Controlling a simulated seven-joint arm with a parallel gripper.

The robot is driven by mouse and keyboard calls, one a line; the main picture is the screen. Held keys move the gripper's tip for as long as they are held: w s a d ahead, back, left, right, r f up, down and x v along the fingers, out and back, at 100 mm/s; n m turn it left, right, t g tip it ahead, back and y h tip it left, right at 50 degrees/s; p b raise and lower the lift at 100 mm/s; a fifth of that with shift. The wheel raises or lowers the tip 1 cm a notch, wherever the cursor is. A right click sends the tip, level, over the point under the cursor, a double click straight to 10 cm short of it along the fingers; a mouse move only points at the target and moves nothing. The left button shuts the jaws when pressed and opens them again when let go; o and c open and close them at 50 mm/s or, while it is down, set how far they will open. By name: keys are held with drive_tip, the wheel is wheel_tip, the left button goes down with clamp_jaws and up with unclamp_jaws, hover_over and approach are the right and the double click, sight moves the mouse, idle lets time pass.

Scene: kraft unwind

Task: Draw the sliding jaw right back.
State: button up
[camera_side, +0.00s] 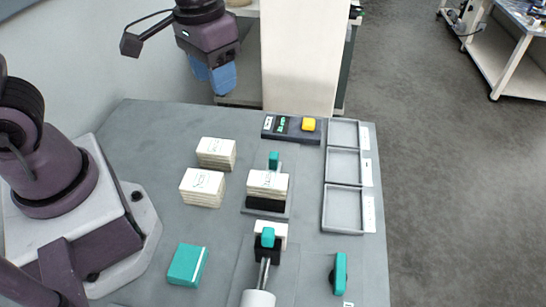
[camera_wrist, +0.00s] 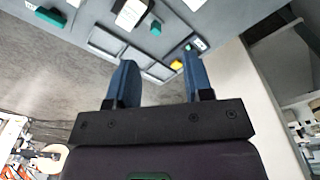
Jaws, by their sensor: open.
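In the side view, a jaw-like block (camera_side: 268,238) with a teal knob on top and a pale face sits on a grey base near the front of the table. A metal rod runs from it to a pale cylinder (camera_side: 258,298) at the bottom edge. Behind it, a stack of pale cards (camera_side: 267,184) rests on a black block, with another teal knob (camera_side: 273,158) at its back. I cannot tell for sure which piece is the sliding jaw. My gripper (camera_side: 222,78) is open and empty, high beyond the table's back edge, well away from these. Its blue fingers show apart in the wrist view (camera_wrist: 158,62).
Two more card stacks (camera_side: 203,187) (camera_side: 216,152) stand to the left, with a teal block (camera_side: 187,265) in front. A dark panel with a yellow button (camera_side: 308,124) lies at the back. Open trays (camera_side: 326,210) line the right; a teal piece (camera_side: 340,273) lies before them.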

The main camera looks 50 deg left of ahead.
sight(273, 157)
drive_tip(key=w+d+f+n, duration=0.3)
drive_tip(key=w+f+n, duration=0.5)
drive_tip(key=w+f, duration=0.15)
drive_tip(key=shift+g, duration=0.4)
wheel_tip(273, 157, down, 13)
drive_tip(key=shift+a+f, duration=0.1)
drive_tip(key=shift+f, duration=0.05)
clamp_jaws()
